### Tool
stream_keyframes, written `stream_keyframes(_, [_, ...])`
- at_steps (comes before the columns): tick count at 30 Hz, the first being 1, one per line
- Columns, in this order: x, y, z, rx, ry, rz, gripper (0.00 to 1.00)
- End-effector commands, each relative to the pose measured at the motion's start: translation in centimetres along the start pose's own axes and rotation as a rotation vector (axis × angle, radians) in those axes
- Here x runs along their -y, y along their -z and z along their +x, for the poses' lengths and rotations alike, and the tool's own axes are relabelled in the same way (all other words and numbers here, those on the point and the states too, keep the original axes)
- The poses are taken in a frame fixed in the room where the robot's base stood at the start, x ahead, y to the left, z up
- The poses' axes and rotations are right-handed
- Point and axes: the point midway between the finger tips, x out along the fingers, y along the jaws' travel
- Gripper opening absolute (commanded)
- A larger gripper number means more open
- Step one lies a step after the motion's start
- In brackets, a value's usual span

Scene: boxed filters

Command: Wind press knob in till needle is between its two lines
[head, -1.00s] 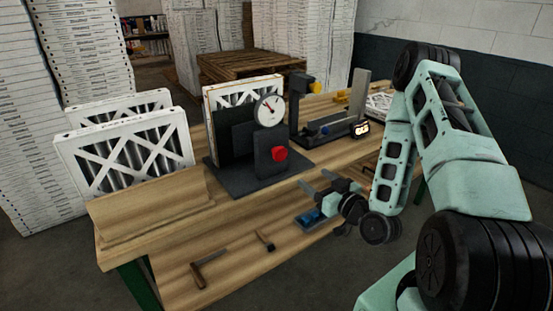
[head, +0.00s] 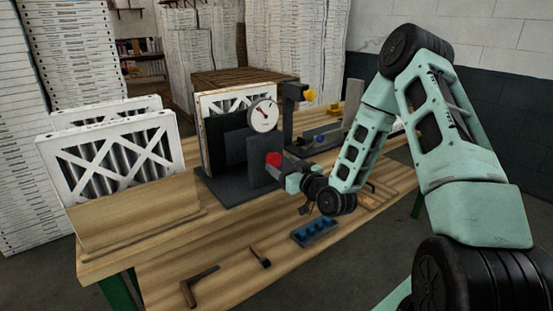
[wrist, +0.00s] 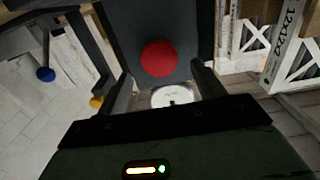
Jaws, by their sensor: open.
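The press (head: 258,175) is a dark grey stand on the bench with a red knob (head: 273,159) on its near face. A round white dial (head: 264,115) sits on top of it; its needle and two lines are too small to read surely. A white-framed filter (head: 208,103) stands in the press behind the dark plates. My gripper (head: 284,170) is at the knob's front right. In the wrist view the red knob (wrist: 159,58) lies ahead, between the two open fingers (wrist: 163,80), with a gap on each side. The dial (wrist: 174,97) is partly hidden there.
Two white filters (head: 112,158) stand at the left behind a wooden board (head: 130,215). A second dark fixture with a yellow knob (head: 308,95) stands right of the press. A blue-pegged tray (head: 314,232) and hand tools (head: 200,286) lie at the bench front.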

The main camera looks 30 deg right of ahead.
Motion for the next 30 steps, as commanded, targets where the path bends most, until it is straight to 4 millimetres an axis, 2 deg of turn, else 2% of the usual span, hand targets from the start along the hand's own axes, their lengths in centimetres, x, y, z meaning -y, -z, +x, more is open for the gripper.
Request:
stream_keyframes(3, [0.1, 0.2, 1.9, -0.001, 0.0, 0.001, 0.68])
stream_keyframes(7, [0.0, 0.1, 3.3, -0.001, 0.0, 0.0, 0.68])
stream_keyframes(19, [0.0, -0.1, 4.0, 0.0, 0.0, 0.0, 0.68])
stream_keyframes(20, [0.0, -0.1, 4.0, 0.0, 0.0, 0.0, 0.63])
stream_keyframes(24, [0.0, 0.0, 4.0, 0.0, 0.0, 0.0, 0.24])
stream_keyframes(30, [0.0, 0.0, 4.0, 0.0, 0.0, 0.0, 0.24])
